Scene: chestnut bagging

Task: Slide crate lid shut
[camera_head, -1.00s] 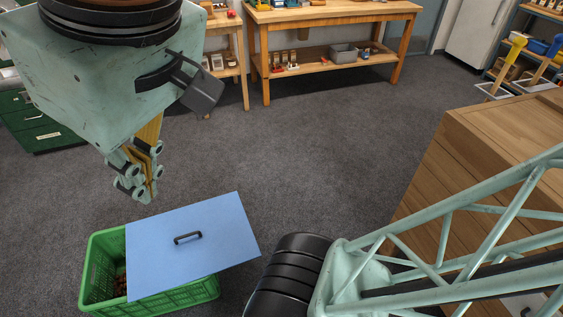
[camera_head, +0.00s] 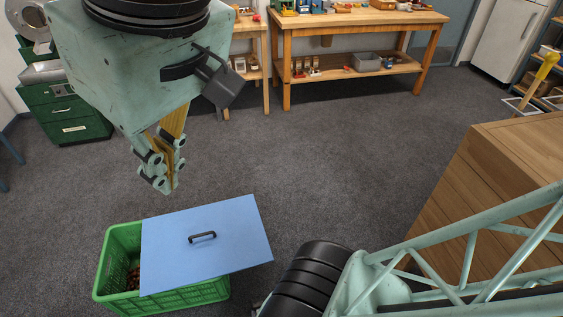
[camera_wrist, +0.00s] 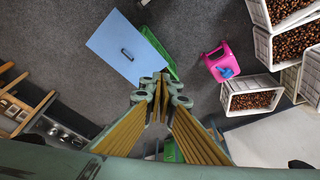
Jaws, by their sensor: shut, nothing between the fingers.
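The blue crate lid (camera_head: 205,262) lies over the right part of the green crate (camera_head: 118,243) and juts out past its right side. Its dark handle (camera_head: 202,237) stands up near the middle. The left part of the crate is uncovered and shows brown chestnuts (camera_head: 133,278). In the wrist view the lid (camera_wrist: 118,45) and a strip of the green crate (camera_wrist: 158,52) show ahead of the fingers. My gripper (camera_head: 168,190) is shut and empty, in the air above and behind the crate, apart from lid and handle. Its fingertips also show in the wrist view (camera_wrist: 161,78).
A wooden cabinet (camera_head: 500,170) stands at the right. A workbench (camera_head: 350,25) with items is at the back, and a green drawer unit (camera_head: 70,118) at the left. Open floor lies between.

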